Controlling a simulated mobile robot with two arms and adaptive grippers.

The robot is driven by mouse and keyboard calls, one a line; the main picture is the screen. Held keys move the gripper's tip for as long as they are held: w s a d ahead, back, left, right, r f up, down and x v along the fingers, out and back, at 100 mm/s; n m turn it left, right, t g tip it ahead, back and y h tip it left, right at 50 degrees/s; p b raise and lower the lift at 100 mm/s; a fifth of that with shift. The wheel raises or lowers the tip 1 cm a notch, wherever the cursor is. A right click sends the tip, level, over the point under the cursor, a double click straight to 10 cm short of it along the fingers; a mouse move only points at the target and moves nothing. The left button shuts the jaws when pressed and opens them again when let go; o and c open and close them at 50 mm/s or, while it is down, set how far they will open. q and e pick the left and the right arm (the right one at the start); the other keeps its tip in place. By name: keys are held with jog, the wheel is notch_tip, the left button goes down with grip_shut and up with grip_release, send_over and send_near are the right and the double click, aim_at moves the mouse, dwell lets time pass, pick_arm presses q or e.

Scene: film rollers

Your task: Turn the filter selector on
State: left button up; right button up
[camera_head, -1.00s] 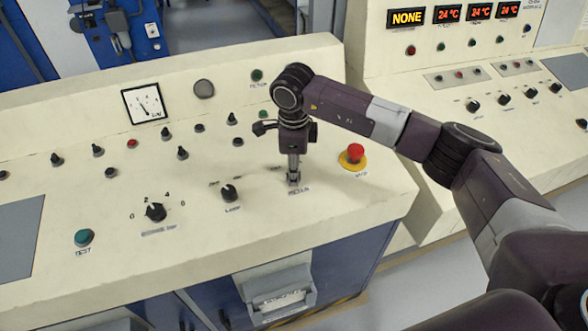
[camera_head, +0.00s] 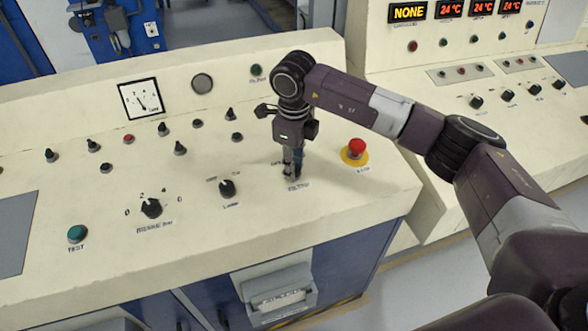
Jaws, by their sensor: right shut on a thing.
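The filter selector sits on the sloped cream panel (camera_head: 330,215) under my right gripper (camera_head: 291,176). The gripper points straight down at the panel and is shut on the selector's knob. The fingers hide nearly all of the knob, so its setting cannot be read. A small label (camera_head: 298,187) shows just below the fingertips, too blurred to read surely. My left gripper is not in view.
A red mushroom button (camera_head: 356,147) on a yellow base stands close right of the gripper. A black selector (camera_head: 228,188) is to the left, with a larger numbered knob (camera_head: 151,208) and a green TEST button (camera_head: 77,233) farther left. Several small toggles line the panel behind.

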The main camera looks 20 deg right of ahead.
jog(key=m+b, duration=0.2)
jog(key=m, duration=0.2)
jog(key=shift+w+m, duration=0.1)
jog(key=shift+m, duration=0.2)
jog(key=shift+r+m+b, duration=0.15)
jog(key=shift+m+b, duration=0.35)
jog(key=shift+m, duration=0.9)
jog(key=o, duration=1.2)
jog(key=shift+c, duration=0.2)
notch_tip(320, 180, up, 12)
jog(key=shift+s, duration=0.45)
